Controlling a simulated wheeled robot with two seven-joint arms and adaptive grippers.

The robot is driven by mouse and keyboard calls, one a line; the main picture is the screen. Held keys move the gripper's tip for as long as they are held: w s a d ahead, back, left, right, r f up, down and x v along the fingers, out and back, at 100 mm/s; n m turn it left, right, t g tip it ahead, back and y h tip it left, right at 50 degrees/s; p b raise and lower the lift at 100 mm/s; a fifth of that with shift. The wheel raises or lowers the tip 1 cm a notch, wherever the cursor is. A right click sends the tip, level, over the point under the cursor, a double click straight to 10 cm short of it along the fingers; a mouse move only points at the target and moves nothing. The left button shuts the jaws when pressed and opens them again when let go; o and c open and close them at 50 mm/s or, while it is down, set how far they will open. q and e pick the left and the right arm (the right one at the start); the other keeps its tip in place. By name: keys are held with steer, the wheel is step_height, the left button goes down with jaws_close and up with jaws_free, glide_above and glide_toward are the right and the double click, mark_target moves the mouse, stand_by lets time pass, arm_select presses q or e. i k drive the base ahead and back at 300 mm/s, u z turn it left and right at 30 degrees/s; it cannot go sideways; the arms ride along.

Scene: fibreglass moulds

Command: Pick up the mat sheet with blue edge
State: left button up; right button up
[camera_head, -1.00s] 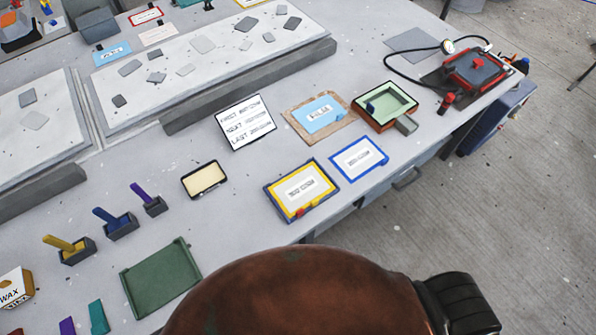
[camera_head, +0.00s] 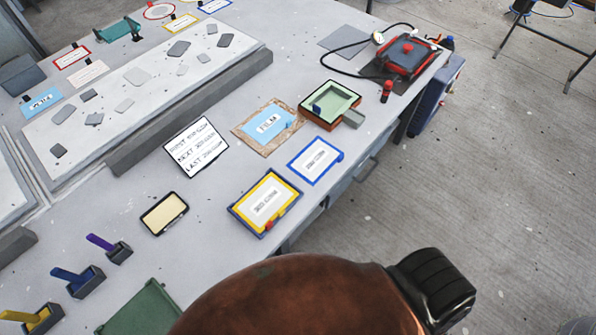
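The mat sheet with blue edge (camera_head: 303,166) lies flat near the front edge of the table, right of the middle of the head view. It is white with dark print in the middle and a small blue tab at its right corner. Another small card with a blue edge (camera_head: 214,6) lies at the far back of the table. Neither of my grippers shows in the head view, so their opening is hidden.
A yellow-edged sheet (camera_head: 247,211) on a dark tray lies left of the blue-edged one. A green-lined box (camera_head: 311,112) stands behind it, and a brown board with a light blue sheet (camera_head: 267,122) lies behind left.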

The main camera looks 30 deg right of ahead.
mark_target(318, 158)
steer(key=u, duration=0.05)
steer(key=k, duration=1.15)
steer(key=z, duration=0.85)
steer(key=i, duration=1.4)
steer(key=u, duration=0.4)
